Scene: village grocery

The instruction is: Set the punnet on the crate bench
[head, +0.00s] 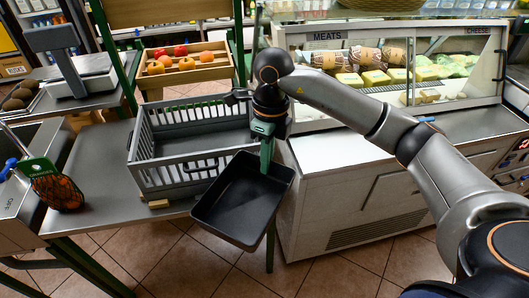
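The punnet appears to be the empty black open tray (232,226), tilted, at the front edge of the grey bench (98,168). My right gripper (265,158) reaches in from the right and points down at the punnet's far right rim. A green finger overlaps that rim, and the gripper looks shut on it. The far finger is hidden. The punnet seems to hang in the air beyond the bench edge, over the tiled floor. A grey slatted crate (160,180), empty, stands on the bench just behind and left of the punnet. My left gripper is not in view.
An orange net bag with a green label (58,190) lies on the bench at left, with clear bench between it and the crate. A small tan block (158,204) lies at the front edge. A wooden fruit tray (187,70) stands behind; a glass meat and cheese counter (340,160) stands right.

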